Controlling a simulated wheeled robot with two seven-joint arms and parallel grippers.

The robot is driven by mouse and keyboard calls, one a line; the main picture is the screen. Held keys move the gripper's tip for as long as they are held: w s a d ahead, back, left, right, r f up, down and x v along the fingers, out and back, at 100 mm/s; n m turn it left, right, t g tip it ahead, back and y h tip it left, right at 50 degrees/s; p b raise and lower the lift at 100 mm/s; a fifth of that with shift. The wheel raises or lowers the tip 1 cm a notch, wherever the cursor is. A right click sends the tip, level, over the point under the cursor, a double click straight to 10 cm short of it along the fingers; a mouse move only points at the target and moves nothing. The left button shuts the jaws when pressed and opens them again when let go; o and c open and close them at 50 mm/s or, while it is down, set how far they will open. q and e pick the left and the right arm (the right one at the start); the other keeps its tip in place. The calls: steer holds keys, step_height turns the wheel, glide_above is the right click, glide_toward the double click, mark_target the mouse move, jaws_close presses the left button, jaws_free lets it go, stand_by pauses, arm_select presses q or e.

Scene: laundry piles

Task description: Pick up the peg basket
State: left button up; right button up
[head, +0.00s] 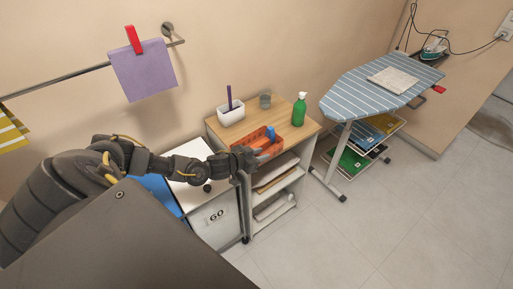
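The peg basket looks to be the orange basket (277,143) on top of the wooden shelf unit, near its front edge. Something blue and something red show inside it. My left arm reaches in from the left, and my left gripper (248,157) is at the basket's near left side. It overlaps the basket in the picture. Whether it touches the basket, and whether its fingers are open or shut, is too small to tell. My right gripper is not in view.
The shelf unit's top (302,128) also bears a white pot (231,116) with a purple stick, a grey cup (265,101) and a green bottle (299,110). A white box marked GO (216,217) stands left. An ironing board (375,92) stands right. Floor in front is clear.

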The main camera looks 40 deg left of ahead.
arm_select(q)
steer(key=shift+x, duration=1.3)
steer(key=shift+s, duration=0.1)
jaws_close()
steer(key=shift+r, duration=0.1)
